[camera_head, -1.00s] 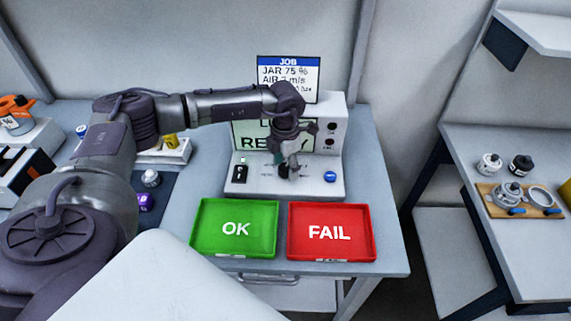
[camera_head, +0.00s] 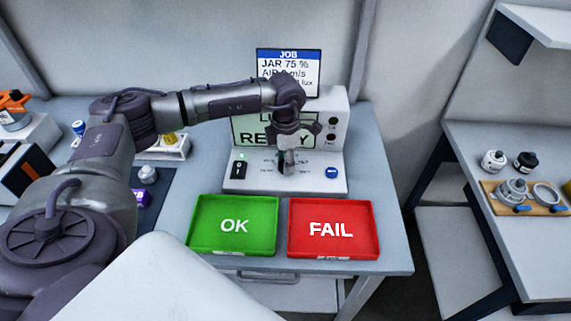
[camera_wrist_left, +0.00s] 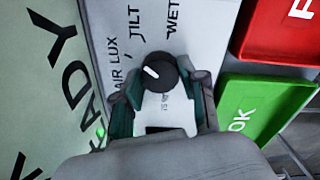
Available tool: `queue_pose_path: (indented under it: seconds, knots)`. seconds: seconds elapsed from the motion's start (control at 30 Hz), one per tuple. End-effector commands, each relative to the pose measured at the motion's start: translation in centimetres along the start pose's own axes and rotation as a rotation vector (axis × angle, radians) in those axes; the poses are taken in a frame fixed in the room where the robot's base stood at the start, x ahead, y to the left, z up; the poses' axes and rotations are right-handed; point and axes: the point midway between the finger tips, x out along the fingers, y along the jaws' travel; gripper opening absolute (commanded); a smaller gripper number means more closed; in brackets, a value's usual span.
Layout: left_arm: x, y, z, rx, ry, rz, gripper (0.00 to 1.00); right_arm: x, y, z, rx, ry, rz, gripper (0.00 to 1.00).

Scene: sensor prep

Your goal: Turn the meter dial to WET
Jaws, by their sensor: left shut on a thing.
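The meter (camera_head: 340,125) stands at the back of the bench, its screen partly hidden by my left arm and showing READY. Its black round dial (camera_wrist_left: 162,73) has a white pointer mark, aimed left and slightly up in the wrist view, toward the LUX side. Labels AIR, LUX, TILT and the WET label (camera_wrist_left: 173,18) sit around it. My left gripper (camera_head: 286,168) points down at the meter's sloped front panel. In the wrist view its two fingers (camera_wrist_left: 160,90) are closed on the dial from both sides. The gripper hides much of the dial in the head view.
A green OK tray (camera_head: 197,225) and a red FAIL tray (camera_head: 372,230) lie in front of the meter. A blue button (camera_head: 331,172) and a black switch (camera_head: 239,169) flank the dial. The JOB card (camera_head: 289,55) stands behind. Jars sit on the right-hand bench (camera_head: 530,260).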

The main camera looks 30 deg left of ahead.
Motion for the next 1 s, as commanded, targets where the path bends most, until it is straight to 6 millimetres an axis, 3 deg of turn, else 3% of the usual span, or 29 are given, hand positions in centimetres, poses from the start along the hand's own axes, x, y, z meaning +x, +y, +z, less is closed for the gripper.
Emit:
queue_pose_path:
  seconds: [0.4,1.0]
  knots:
    - [0.3,0.1,0.1,0.397,-0.003,0.003,0.07,3.6,-0.1,0.3,0.000,-0.001,0.000,0.40]
    - [0.1,0.0,0.1,0.919,-0.003,0.002,0.07,7.1,-0.1,0.7,0.000,-0.002,0.000,0.40]
